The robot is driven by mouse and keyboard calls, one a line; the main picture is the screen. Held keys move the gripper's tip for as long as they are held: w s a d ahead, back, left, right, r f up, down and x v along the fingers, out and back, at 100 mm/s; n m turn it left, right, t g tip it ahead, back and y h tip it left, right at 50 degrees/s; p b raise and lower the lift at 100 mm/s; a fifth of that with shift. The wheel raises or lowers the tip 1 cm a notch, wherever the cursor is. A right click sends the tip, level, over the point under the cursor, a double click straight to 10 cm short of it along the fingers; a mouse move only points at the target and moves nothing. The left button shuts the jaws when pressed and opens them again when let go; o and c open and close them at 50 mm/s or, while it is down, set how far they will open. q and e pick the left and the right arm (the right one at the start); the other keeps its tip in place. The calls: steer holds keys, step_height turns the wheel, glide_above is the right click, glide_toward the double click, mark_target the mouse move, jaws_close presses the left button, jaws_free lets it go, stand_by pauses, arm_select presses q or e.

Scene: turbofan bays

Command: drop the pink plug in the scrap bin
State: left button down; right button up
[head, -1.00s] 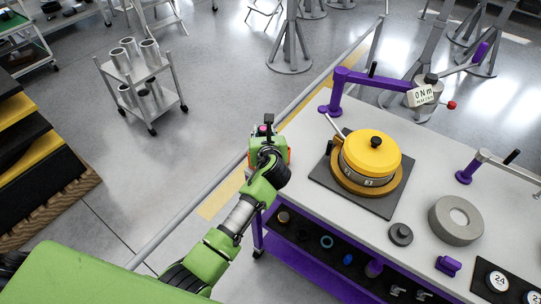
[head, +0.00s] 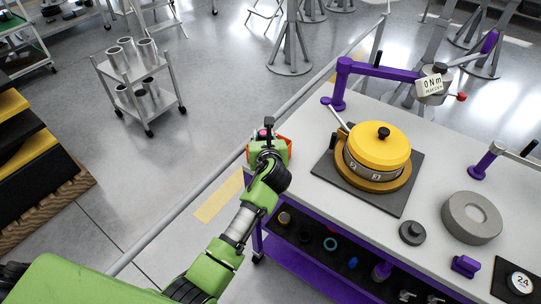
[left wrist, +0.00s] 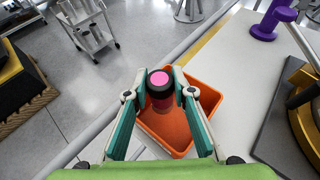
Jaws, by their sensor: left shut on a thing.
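The pink plug (left wrist: 159,79), dark with a pink top, is held upright between the fingertips of my left gripper (left wrist: 161,94) in the left wrist view. The orange scrap bin (left wrist: 206,92) is behind and below it in that view, and the plug overlaps the bin's opening. The visible bin floor looks empty. In the head view my left gripper (head: 267,142) is at the workbench's left edge, with the plug's pink top (head: 263,132) showing. It hides most of the bin (head: 289,149). My right gripper is not in view.
On the bench (head: 315,194) stand a yellow-topped round unit (head: 374,147) on a dark mat, a grey ring (head: 449,223) and a purple arm with a 0 Nm display (head: 432,85). Purple shelving below holds small parts. A grey trolley (head: 138,88) stands on the open floor at left.

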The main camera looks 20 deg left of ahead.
arm_select(q)
steer(key=c, duration=1.6)
jaws_free()
steer(key=shift+c, duration=0.2)
steer(key=v, duration=1.2)
